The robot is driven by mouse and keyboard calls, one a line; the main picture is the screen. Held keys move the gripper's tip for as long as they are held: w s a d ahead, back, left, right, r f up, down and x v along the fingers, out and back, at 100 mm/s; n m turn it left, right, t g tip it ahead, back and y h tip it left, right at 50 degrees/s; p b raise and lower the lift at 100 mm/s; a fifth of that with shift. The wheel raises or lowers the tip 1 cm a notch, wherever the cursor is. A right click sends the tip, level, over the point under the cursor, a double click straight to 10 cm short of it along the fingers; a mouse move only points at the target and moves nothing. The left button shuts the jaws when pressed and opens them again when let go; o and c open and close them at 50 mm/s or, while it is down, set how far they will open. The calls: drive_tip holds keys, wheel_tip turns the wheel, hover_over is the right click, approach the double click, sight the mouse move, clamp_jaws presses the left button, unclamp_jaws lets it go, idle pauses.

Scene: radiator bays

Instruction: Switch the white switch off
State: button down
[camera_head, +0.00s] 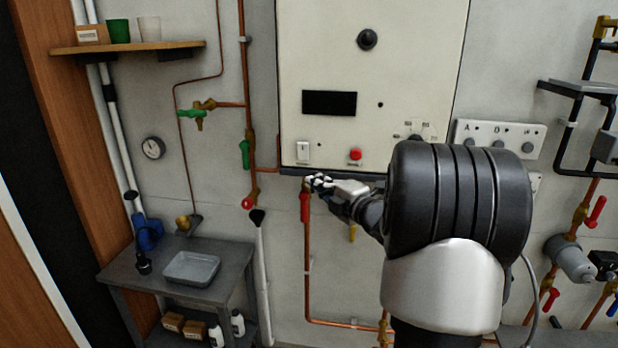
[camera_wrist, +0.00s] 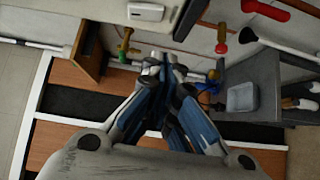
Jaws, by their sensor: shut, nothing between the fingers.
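The white switch (camera_head: 303,151) is a small white rocker on a pale plate at the lower left of the cream panel (camera_head: 420,60). In the wrist view the switch (camera_wrist: 145,12) shows at the top edge, on the panel's face. I cannot tell its position from these frames. My gripper (camera_head: 318,183) is just below the panel's bottom edge, a little below and right of the switch, and apart from it. In the wrist view my gripper (camera_wrist: 165,64) is shut, with its fingertips together and empty.
A red button (camera_head: 355,154) is right of the switch on the same panel. A red-handled valve (camera_head: 305,206) on a copper pipe stands just below my gripper. A grey table (camera_head: 232,262) with a tray (camera_head: 192,268) is at lower left. A shelf (camera_head: 130,47) hangs at upper left.

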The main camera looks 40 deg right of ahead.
drive_tip(key=s, duration=0.3)
drive_tip(key=shift+a+r, duration=0.1)
drive_tip(key=shift+a, duration=0.1)
drive_tip(key=shift+w, duration=0.1)
